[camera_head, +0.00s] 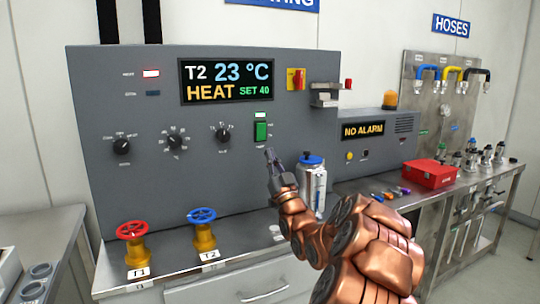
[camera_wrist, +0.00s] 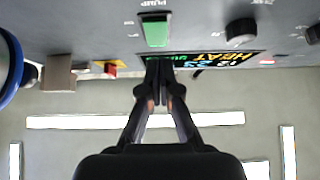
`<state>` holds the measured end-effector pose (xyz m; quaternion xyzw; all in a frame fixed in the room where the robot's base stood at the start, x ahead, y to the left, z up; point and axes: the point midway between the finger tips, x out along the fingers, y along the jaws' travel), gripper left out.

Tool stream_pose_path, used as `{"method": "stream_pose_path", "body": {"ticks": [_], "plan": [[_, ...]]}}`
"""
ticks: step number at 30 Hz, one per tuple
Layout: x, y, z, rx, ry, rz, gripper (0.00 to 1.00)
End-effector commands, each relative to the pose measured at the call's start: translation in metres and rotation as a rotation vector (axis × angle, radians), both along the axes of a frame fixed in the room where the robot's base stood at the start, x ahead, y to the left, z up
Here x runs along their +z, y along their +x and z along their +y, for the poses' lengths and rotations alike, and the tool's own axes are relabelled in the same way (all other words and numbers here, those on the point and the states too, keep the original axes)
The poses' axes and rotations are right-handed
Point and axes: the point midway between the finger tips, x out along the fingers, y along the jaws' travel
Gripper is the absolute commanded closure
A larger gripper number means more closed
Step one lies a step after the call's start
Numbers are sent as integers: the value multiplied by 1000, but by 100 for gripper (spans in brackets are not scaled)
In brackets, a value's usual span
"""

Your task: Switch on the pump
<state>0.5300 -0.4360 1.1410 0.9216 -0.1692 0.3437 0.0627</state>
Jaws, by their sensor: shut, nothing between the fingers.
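The pump switch (camera_head: 261,131) is a green rocker in a dark frame on the grey control panel, right of the knobs and below the display. In the wrist view the green rocker (camera_wrist: 155,32) has the label PUMP beside it, upside down. My gripper (camera_head: 269,153) is shut and empty, its fingertips just below the switch in the head view. In the wrist view the closed fingertips (camera_wrist: 158,63) point at the panel close to the rocker. I cannot tell whether they touch the panel.
The display (camera_head: 226,81) reads T2 23 °C, HEAT, SET 40. A blue-lidded vessel (camera_head: 312,183) stands right of my gripper. A red valve (camera_head: 132,230) and a blue valve (camera_head: 203,216) stand at the lower left. A red box (camera_head: 431,173) sits on the right bench.

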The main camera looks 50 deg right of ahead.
Motion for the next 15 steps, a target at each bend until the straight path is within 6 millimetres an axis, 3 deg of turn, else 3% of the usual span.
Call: {"method": "stream_pose_path", "body": {"ticks": [6, 15], "plan": [[-33, -26, 4, -8, 1, 4, 100], [-56, -44, 12, -7, 0, 2, 100]]}}
